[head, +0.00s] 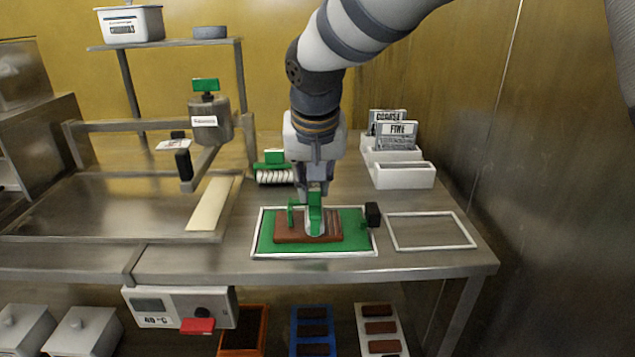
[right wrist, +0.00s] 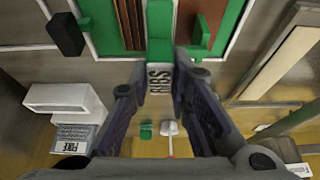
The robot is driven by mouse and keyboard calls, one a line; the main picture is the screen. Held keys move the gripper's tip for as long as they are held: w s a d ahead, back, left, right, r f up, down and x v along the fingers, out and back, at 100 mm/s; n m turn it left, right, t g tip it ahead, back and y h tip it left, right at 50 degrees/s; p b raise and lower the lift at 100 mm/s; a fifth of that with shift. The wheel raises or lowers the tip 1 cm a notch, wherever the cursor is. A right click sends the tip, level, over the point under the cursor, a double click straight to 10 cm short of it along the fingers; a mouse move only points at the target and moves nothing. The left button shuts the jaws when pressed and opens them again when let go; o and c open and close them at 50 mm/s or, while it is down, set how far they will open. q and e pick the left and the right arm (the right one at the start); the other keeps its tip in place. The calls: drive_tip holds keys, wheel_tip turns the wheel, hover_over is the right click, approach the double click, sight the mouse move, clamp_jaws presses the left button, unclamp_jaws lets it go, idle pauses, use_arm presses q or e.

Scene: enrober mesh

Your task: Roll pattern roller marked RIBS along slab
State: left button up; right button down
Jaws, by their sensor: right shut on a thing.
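The brown slab (head: 288,232) lies on a green mat (head: 357,240) inside a white frame. Its right end has grooves, which also show beside the roller in the right wrist view (right wrist: 130,24); its left part looks smooth. My right gripper (head: 314,188) is shut on the green handle of the RIBS roller (head: 315,212), over the slab right of its middle. The RIBS mark shows on the handle (right wrist: 158,78) between the fingers in the right wrist view. The fingers and handle hide the roller's contact with the slab. My left gripper is not in view.
A white roller with a green handle (head: 275,173) lies behind the mat. A small black block (head: 372,214) stands at the mat's right edge. An empty white frame (head: 430,247) lies to the right. White holders with COARSE and FINE cards (head: 397,135) stand behind it.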

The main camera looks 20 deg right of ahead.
sight(291, 201)
drive_tip(key=shift+w+a, duration=0.25)
drive_tip(key=shift+a, duration=0.7)
drive_tip(key=shift+w+a, duration=0.1)
drive_tip(key=shift+a, duration=0.2)
drive_tip(key=shift+w+a, duration=0.2)
drive_tip(key=shift+a, duration=0.5)
drive_tip(key=shift+a, duration=0.25)
drive_tip(key=shift+w+a, duration=0.15)
drive_tip(key=shift+a, duration=0.2)
drive_tip(key=shift+a, duration=0.25)
drive_tip(key=shift+w+a, duration=0.15)
drive_tip(key=shift+a, duration=0.1)
